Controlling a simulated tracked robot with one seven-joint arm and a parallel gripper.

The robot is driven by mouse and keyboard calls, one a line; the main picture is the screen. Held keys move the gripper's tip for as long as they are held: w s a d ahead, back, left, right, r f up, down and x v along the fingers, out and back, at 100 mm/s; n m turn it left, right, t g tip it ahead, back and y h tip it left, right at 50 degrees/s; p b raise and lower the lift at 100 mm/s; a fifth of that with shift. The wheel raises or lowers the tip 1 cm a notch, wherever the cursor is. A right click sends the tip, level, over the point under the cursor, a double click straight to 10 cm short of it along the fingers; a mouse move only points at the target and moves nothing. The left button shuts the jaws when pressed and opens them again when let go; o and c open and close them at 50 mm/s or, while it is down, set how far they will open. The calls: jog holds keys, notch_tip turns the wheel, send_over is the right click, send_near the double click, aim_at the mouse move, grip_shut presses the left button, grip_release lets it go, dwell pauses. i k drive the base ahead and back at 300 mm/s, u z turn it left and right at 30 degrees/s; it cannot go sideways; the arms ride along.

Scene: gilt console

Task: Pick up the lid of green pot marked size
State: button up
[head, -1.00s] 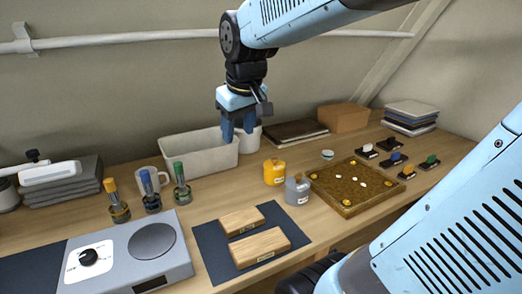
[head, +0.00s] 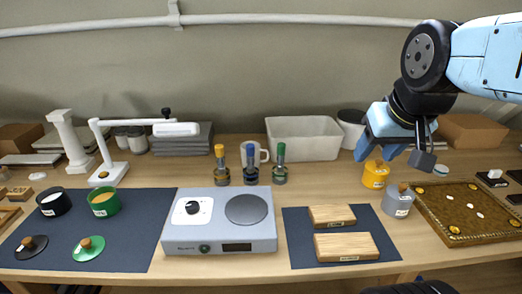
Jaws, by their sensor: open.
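The green pot (head: 104,203) stands open on the dark mat at the left of the table, with tan contents showing. A green lid (head: 88,249) with a wooden knob lies flat on the mat just in front of it. Any size marking on the pot or lid is too small to read. My gripper (head: 388,150) is open and empty, high at the right, above the yellow and grey lidded jars and far from the green lid.
A black pot (head: 54,203) and a black lid (head: 31,247) sit left of the green ones. A white lamp (head: 108,172) stands behind. A hotplate (head: 220,240) lies between the pots and my gripper. Several stoppered bottles (head: 250,170) and a white bin (head: 304,138) stand behind it.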

aim_at(90, 247)
jog(key=u, duration=0.15)
jog(key=k, duration=0.5)
jog(key=u, duration=1.65)
jog(key=k, duration=0.85)
jog(key=z, duration=0.2)
jog(key=i, duration=1)
jog(key=z, duration=0.1)
